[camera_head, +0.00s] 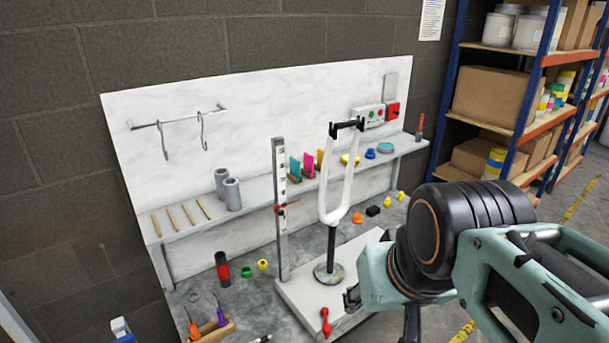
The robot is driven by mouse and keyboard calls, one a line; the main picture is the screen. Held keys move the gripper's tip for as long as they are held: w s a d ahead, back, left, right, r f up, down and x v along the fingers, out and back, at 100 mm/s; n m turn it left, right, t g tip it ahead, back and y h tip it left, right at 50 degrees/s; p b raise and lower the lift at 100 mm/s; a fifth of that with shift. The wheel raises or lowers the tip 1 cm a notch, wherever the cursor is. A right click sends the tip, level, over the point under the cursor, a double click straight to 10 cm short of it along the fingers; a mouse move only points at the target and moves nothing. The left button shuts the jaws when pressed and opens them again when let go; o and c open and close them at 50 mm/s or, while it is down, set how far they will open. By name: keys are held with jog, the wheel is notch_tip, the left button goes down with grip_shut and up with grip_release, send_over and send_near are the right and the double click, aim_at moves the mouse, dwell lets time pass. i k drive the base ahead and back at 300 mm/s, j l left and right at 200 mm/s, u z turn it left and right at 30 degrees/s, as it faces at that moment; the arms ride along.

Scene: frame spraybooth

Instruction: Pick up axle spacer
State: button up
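I cannot tell for sure which piece is the axle spacer. Two grey cylinders, one (221,183) and another (232,194), stand upright side by side on the left of the shelf. A white fork (345,185) stands upright on a black post with a round base, with a dark piece (346,126) at its top ends. My gripper (354,298) is only partly in view at the lower middle, right of the post's base and well away from the grey cylinders. My teal and black arm hides most of it, so its opening does not show.
A grey upright scale (281,210) stands beside the fork. Small coloured caps, a red-black cylinder (222,268) and a tool holder (213,330) are on the bench. Racks stand at right.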

aim_at(353, 121)
jog(key=u, duration=0.45)
jog(key=i+l+u, duration=0.15)
jog(key=l+u, duration=0.2)
jog(key=i+l+u, duration=0.1)
jog(key=l+u, duration=0.25)
jog(key=i+l+u, duration=0.2)
jog(key=l, duration=0.5)
jog(key=l+u, duration=0.25)
jog(key=l, duration=0.45)
jog(key=k, duration=0.05)
